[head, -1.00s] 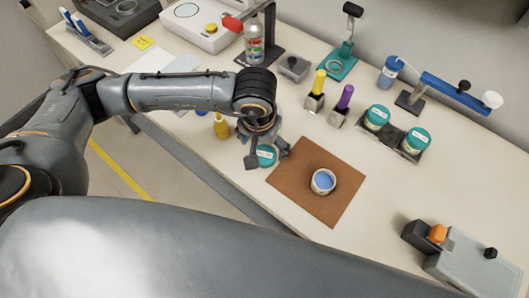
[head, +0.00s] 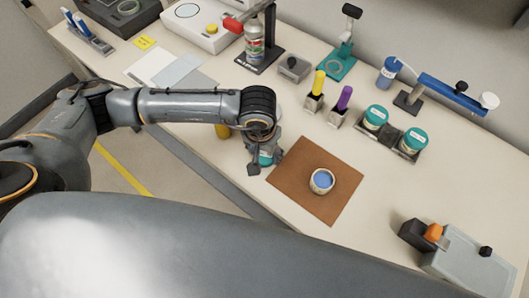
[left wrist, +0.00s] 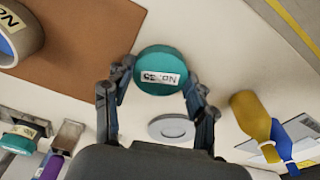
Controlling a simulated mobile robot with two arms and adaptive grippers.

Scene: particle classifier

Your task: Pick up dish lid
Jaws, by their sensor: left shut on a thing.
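My left gripper (head: 265,161) is shut on a round teal dish lid with a white label. In the left wrist view the lid (left wrist: 158,75) sits between my two fingertips (left wrist: 160,80), label facing the camera. It appears held above the table, with a flat grey ring (left wrist: 172,127) lying on the surface near it. In the head view the gripper partly hides the lid. An open dish with blue contents (head: 321,181) stands on a brown mat (head: 290,170) to the right of the gripper. My right gripper is not in view.
A yellow bottle (left wrist: 250,117) and a blue bottle (left wrist: 287,140) stand close by the gripper. Two teal-lidded jars (head: 376,117) sit in a dark holder (head: 392,136) at the right. Yellow (head: 319,83) and purple (head: 344,97) handled tools stand behind the mat.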

